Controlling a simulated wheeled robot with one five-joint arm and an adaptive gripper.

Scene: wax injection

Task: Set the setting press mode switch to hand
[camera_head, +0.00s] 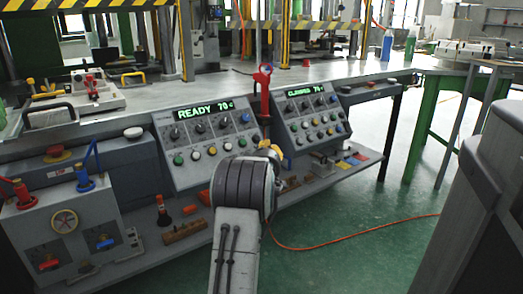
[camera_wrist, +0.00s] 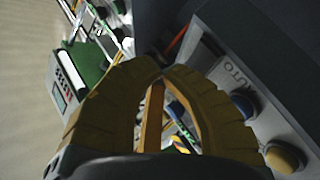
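My gripper (camera_head: 272,148) is at the gap between two control panels in the head view, mostly hidden by my arm. In the wrist view its yellow fingers (camera_wrist: 161,72) bow outward and their tips come together. I see nothing held between them, though the tips hide what lies right behind. The left panel (camera_head: 206,143) reads READY; the right panel (camera_head: 309,117) has a green display. I cannot tell which knob is the mode switch.
A red-handled lever (camera_head: 264,92) stands between the panels. A grey bench (camera_head: 150,98) runs behind them, and a lower shelf (camera_head: 190,240) holds tools. A grey body (camera_head: 485,210) fills the right edge.

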